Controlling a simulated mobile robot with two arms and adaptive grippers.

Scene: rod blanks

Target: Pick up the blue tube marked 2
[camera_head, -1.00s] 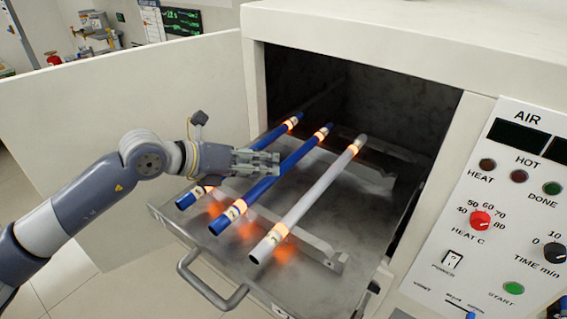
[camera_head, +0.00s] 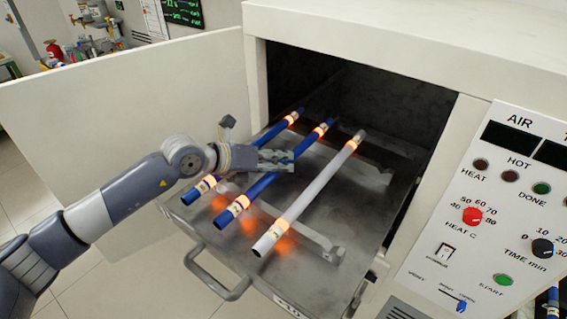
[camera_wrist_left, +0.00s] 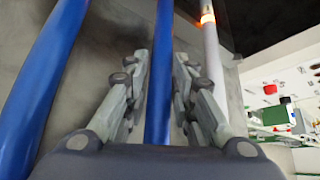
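Two blue tubes and a white tube (camera_head: 308,195) lie side by side across supports on the pulled-out oven tray (camera_head: 215,235). Each has glowing orange bands near both ends. The left blue tube (camera_head: 276,129) and the middle blue tube (camera_head: 308,141) carry small labels near the front end; I cannot read their numbers. My left gripper (camera_head: 289,161) is at the middle blue tube, around mid-length. In the left wrist view, the middle blue tube (camera_wrist_left: 161,60) runs between the two open fingers (camera_wrist_left: 160,75), with small gaps on both sides. My right gripper is not in view.
The oven door (camera_head: 120,100) stands open at the left, behind my left arm. The tray's handle (camera_head: 225,285) sticks out in front. The control panel (camera_head: 480,230) is at the right. More blue tubes (camera_head: 553,303) show at the lower right edge.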

